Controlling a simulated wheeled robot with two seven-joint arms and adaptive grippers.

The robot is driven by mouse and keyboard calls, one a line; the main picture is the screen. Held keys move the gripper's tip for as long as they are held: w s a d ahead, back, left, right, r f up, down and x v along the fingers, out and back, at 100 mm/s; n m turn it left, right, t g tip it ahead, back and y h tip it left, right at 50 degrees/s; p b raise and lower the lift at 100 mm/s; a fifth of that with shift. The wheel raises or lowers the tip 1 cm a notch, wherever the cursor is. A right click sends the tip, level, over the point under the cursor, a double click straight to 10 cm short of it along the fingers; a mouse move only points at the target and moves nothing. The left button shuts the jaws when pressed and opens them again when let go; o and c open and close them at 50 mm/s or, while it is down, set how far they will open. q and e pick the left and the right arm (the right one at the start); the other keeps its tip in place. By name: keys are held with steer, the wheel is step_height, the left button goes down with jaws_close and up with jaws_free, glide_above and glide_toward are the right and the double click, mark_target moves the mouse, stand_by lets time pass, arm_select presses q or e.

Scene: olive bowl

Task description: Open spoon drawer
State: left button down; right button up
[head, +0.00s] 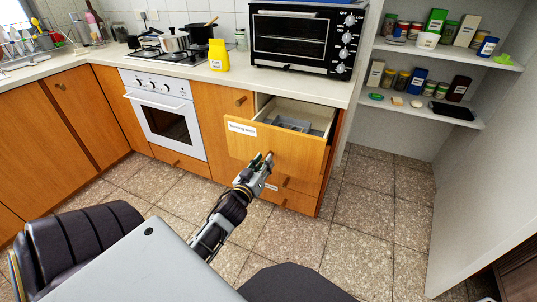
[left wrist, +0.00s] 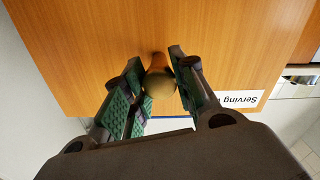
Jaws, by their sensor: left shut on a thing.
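A wooden drawer (head: 290,147) under the counter is pulled partly out, with grey items lying inside it. Its front label (head: 242,129) begins with "Serving"; the rest is too small to read surely. My left gripper (head: 264,160) is at the drawer's front, shut on its round knob. In the left wrist view, the wooden knob (left wrist: 158,82) sits between the green-padded fingers (left wrist: 155,90), close to the drawer front (left wrist: 210,40). My right gripper is not in view.
More drawers (head: 290,200) lie below the open one. A black toaster oven (head: 300,40) stands on the counter above. An oven (head: 165,110) is to the left, and shelves (head: 440,60) are to the right. Tiled floor (head: 350,220) is clear before the drawers.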

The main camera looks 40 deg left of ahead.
arm_select(q)
steer(key=p+v, duration=0.1)
steer(key=v, duration=0.4)
steer(key=shift+s, duration=0.45)
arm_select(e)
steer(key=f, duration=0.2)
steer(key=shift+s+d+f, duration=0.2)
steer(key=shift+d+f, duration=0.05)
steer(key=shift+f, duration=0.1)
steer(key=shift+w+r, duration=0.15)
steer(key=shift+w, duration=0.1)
arm_select(q)
steer(key=c, duration=1.1)
jaws_free()
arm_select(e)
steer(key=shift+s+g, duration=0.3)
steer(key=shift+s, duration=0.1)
arm_select(q)
steer(key=shift+d, duration=0.1)
steer(key=shift+s, duration=0.15)
